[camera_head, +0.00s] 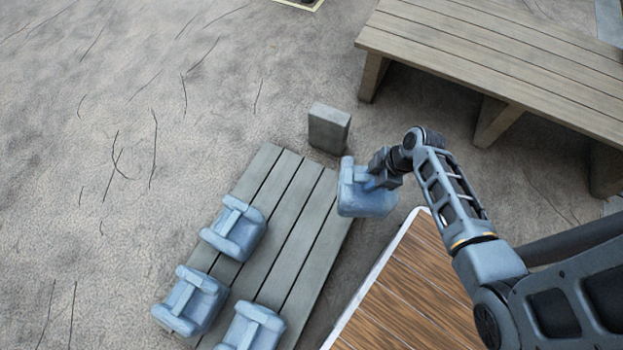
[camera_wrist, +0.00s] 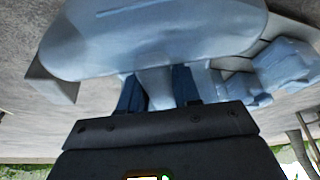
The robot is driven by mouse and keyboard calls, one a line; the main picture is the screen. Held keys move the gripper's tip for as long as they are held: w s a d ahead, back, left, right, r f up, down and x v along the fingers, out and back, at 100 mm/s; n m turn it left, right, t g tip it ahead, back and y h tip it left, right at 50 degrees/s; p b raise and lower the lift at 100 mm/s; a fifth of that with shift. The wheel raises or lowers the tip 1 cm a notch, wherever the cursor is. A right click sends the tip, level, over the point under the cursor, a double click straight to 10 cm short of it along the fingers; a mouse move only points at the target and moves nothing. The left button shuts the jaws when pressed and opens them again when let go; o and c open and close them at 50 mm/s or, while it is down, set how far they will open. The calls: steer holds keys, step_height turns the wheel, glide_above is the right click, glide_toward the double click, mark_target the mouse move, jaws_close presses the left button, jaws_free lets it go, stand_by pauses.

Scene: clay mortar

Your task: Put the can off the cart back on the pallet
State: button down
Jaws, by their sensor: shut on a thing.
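My gripper (camera_head: 379,175) is shut on a blue-grey can (camera_head: 362,202) and holds it by its handle, above the ground near the right edge of the pallet. In the wrist view the held can (camera_wrist: 150,40) fills the upper middle, with the dark fingers around its handle. The grey slatted pallet (camera_head: 283,215) lies at the centre. Several other cans stand on it, one at its left edge (camera_head: 234,229), one at lower left (camera_head: 191,301) and one at the bottom (camera_head: 252,328). The cart (camera_head: 415,290), with a brown plank top and pale rim, is at lower right, with no can visible on it.
A grey block (camera_head: 329,128) stands just beyond the pallet's far end. A long wooden bench (camera_head: 480,50) runs across the upper right. The far right part of the pallet is bare. Open cracked ground (camera_head: 100,130) lies to the left.

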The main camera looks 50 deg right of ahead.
steer(key=w+a+f+b, duration=0.4)
steer(key=w+f+b, duration=0.2)
steer(key=w+f, duration=0.4)
steer(key=shift+w+f+b, duration=0.3)
steer(key=shift+w, duration=0.05)
steer(key=shift+f, duration=0.1)
steer(key=c, duration=0.8)
jaws_free()
steer(key=shift+s+a+f, duration=0.1)
